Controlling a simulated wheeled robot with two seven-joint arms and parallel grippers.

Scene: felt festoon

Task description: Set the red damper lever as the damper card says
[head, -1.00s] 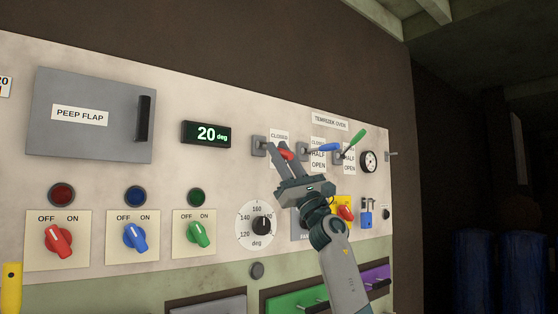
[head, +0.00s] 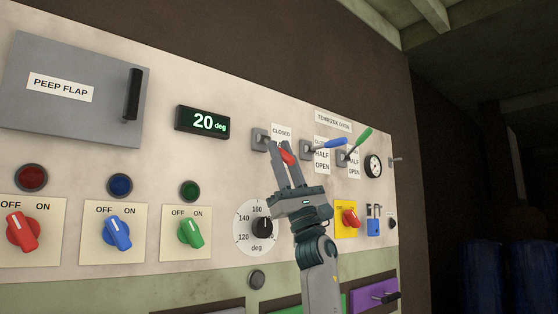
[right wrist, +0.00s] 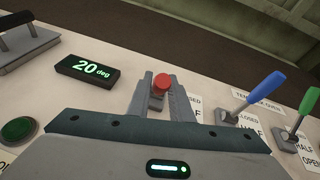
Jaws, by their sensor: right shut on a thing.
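The red damper lever (head: 287,157) sits on the oven panel, leftmost of three levers. Its red end shows between the fingers of my right gripper (head: 284,148), which is shut on it. In the right wrist view the round red end (right wrist: 162,83) stands between the two fingertips. The lever points outward and slightly down in the head view. The scale beside it reads CLOSED (head: 281,131) at the top; my fingers hide its lower words. I cannot make out a separate damper card. My left gripper is not in view.
The blue lever (head: 331,143) and green lever (head: 362,138) stand close on the right, with HALF and OPEN labels. A display (head: 202,122) reads 20 deg. A dial (head: 262,227) lies below, and a yellow plate with a red knob (head: 349,218) lies lower right.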

